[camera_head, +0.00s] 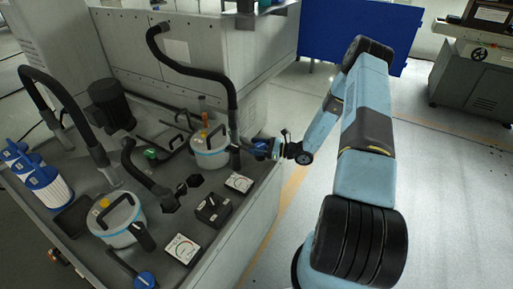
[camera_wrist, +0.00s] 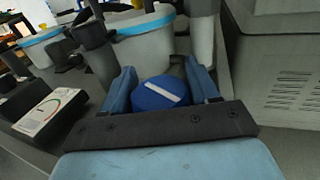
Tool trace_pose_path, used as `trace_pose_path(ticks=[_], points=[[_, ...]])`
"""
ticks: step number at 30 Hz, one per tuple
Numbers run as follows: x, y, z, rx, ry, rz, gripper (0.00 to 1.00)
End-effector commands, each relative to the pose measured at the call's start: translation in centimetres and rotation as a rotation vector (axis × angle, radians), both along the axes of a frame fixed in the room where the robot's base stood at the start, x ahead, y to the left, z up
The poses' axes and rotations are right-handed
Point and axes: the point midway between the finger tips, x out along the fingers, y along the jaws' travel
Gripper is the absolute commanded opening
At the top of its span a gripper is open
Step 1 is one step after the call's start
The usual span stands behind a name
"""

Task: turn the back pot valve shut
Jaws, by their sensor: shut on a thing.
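The back pot (camera_head: 209,158) is a pale pot with a blue band and a black handle, and it also shows in the wrist view (camera_wrist: 143,45). Its valve has a round blue knob (camera_wrist: 160,93) with a white bar that runs slantwise, from upper left to lower right. My gripper (camera_wrist: 163,86) is shut on this knob, with one blue finger on each side. In the head view my gripper (camera_head: 268,149) reaches in from the right, just right of the back pot, and mostly hides the knob there.
The front pot (camera_head: 117,220) stands nearer, with another blue knob (camera_head: 145,280) below it. Dial gauges (camera_head: 239,183) and a black box (camera_head: 213,210) sit left of my gripper. A black hose (camera_head: 200,72) arches over the back pot. Open floor lies to the right.

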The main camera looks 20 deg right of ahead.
Motion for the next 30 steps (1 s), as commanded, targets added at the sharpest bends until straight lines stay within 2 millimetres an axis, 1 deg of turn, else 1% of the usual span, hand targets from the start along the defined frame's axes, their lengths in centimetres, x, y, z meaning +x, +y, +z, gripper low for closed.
trace_pose_path(ticks=[21,30], points=[[0.8,-0.8,0.0,0.001,0.0,-0.678,0.29],[1.0,-1.2,0.0,0.001,-0.001,-0.918,0.29]])
